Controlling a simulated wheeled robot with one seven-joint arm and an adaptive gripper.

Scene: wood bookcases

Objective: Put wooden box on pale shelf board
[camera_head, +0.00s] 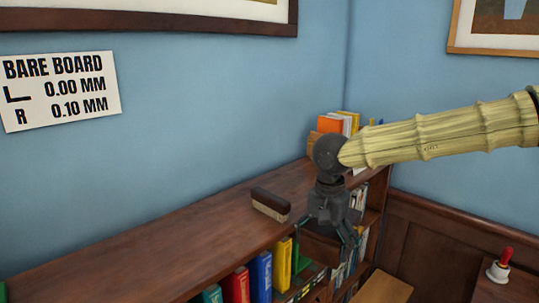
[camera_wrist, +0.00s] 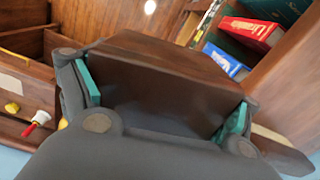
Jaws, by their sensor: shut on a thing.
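The wooden box (camera_head: 320,248) is dark brown and sits between the fingers of my gripper (camera_head: 328,236), beside the front edge of the bookcase top. In the wrist view the box (camera_wrist: 165,75) fills the middle, with a teal pad of my gripper (camera_wrist: 163,100) against each side. The gripper is shut on it. A pale wooden board (camera_head: 385,289), which looks like the pale shelf board, shows at the bottom of the head view, lower and to the right of the box. Its near end is cut off by the picture edge.
A brown-and-cream brush block (camera_head: 270,204) lies on the bookcase top (camera_head: 180,240), left of my gripper. Colored books (camera_head: 260,275) fill the shelf below. More books (camera_head: 338,124) stand behind my gripper. A red-handled bell (camera_head: 501,266) stands at the right. A sign (camera_head: 60,92) hangs on the wall.

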